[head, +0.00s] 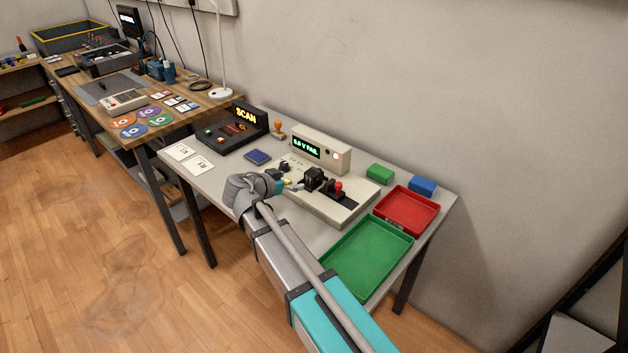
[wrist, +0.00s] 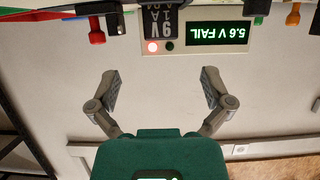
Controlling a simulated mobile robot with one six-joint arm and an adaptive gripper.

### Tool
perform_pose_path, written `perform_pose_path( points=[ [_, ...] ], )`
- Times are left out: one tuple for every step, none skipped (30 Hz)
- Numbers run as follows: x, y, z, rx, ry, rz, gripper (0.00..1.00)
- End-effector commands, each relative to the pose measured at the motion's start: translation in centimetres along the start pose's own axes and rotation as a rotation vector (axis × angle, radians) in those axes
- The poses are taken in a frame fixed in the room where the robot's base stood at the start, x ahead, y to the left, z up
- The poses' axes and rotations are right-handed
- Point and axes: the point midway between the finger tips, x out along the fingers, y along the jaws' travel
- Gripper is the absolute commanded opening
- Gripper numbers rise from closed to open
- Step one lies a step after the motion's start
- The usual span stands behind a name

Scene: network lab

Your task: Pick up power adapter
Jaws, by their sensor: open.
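The power adapter (head: 314,178) is a small black block on the tester's bed in the head view. In the wrist view, which looks upside down, the adapter (wrist: 161,24) shows a 9V 1A label and is cut by the top edge. The tester (head: 332,210) is a cream unit with a lit FAIL display (head: 306,148); the wrist view reads 5.6 V FAIL. My gripper (wrist: 158,90) is open with nothing between its fingers. In the head view it is left of the adapter, partly hidden by my arm.
A red knob (head: 338,187) stands beside the adapter on the tester. A red tray (head: 433,216) and a green tray (head: 352,285) lie to the right, both empty. Green (head: 380,173) and blue (head: 423,186) blocks sit behind them. A SCAN unit (head: 225,135) stands at the left.

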Motion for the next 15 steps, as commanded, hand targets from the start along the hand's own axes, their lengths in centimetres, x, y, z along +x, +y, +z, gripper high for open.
perform_pose_path(
  points=[
    [1.0,-0.1,0.3,0.001,0.0,0.002,1.0],
    [1.5,-0.1,0.3,0.001,0.0,0.001,1.0],
    [2.2,-0.1,0.3,0.002,0.0,0.002,1.0],
    [2.6,-0.1,0.3,0.002,0.0,0.002,1.0],
    [3.0,-0.1,0.3,0.002,0.0,0.002,1.0],
    [3.6,-0.1,0.2,0.002,0.0,0.002,1.0],
    [4.0,-0.1,0.2,0.002,0.0,0.002,1.0],
    [4.4,-0.1,0.2,0.002,0.0,0.001,1.0],
    [4.8,-0.1,0.2,0.001,-0.001,0.001,1.0],
    [5.0,-0.1,0.2,0.001,-0.001,0.001,1.0],
    [5.2,-0.1,0.1,0.001,-0.001,0.001,1.0],
    [5.5,0.0,0.1,0.0,-0.001,0.001,1.0],
    [5.6,0.0,0.1,0.0,-0.001,0.001,1.0],
    [5.7,0.0,0.1,0.0,-0.001,0.001,1.0],
    [5.8,0.0,0.0,0.0,-0.001,0.001,1.0]
  ],
)
